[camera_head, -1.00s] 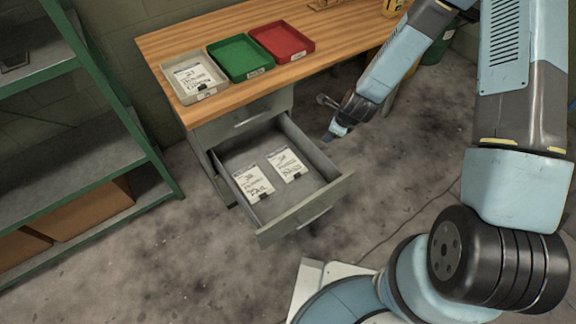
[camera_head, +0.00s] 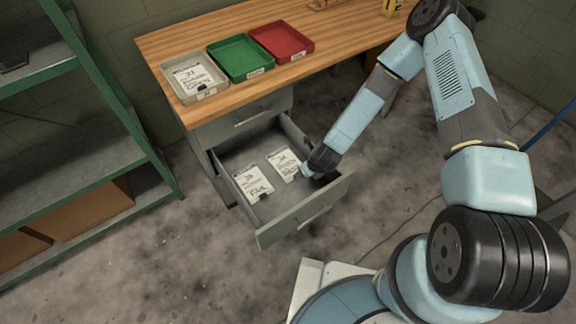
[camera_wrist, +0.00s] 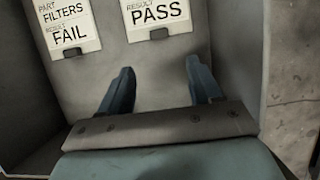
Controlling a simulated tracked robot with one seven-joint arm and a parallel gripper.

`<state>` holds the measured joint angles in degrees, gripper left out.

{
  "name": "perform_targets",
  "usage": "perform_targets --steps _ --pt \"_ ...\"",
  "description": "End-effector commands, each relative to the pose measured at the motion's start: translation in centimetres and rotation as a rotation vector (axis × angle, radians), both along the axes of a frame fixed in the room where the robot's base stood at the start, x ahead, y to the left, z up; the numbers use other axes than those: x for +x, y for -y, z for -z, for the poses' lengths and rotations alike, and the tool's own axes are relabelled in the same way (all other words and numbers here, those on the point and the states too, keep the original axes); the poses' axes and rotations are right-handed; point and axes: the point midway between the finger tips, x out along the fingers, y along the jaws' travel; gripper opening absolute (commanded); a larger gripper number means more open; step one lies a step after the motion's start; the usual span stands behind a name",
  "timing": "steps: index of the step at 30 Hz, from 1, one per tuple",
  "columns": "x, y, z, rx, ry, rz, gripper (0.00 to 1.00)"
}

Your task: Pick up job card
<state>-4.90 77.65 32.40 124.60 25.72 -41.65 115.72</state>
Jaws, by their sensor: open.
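Two white job cards with black clips lie flat in the open drawer (camera_head: 285,236). The left card (camera_head: 257,182) reads "FILTERS" and "FAIL" in the wrist view (camera_wrist: 67,28). The right card (camera_head: 284,165) reads "PASS" in the wrist view (camera_wrist: 153,14), where its upper part is out of frame. A third card (camera_head: 194,76) lies in the grey tray on the bench. My gripper (camera_head: 309,174) is in the drawer's right part, beside the PASS card. In the wrist view my gripper (camera_wrist: 158,82) is open and empty, its fingers below the PASS card's clip edge.
The grey tray (camera_head: 204,98), green tray (camera_head: 237,57) and red tray (camera_head: 283,40) stand on the wooden bench (camera_head: 165,45). A green shelf unit (camera_head: 140,140) stands at the left.

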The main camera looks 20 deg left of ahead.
Motion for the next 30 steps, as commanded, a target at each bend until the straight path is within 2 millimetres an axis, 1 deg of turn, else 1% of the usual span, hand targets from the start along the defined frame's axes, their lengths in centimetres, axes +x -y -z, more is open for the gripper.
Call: perform_targets --steps 1,3,6,9,15,21,24,27,30 --pt "0.2 -0.3 0.9 0.000 0.000 -0.001 0.64" --pt "0.5 -0.7 2.0 -0.001 -0.001 -0.002 0.64" --pt "0.9 -1.1 3.2 0.000 0.001 -0.002 0.64" --pt "1.1 -1.3 4.0 0.000 0.001 -0.002 0.64" --pt "1.4 -1.7 4.8 0.000 0.001 -0.004 0.64" --pt "2.5 -2.9 7.1 0.000 0.001 -0.005 0.64" --pt "2.8 -3.1 8.2 -0.002 0.000 -0.003 0.64" --pt "2.9 -3.3 8.7 -0.001 0.001 -0.004 0.64" --pt "3.0 -3.4 8.9 0.000 0.000 -0.004 0.64"
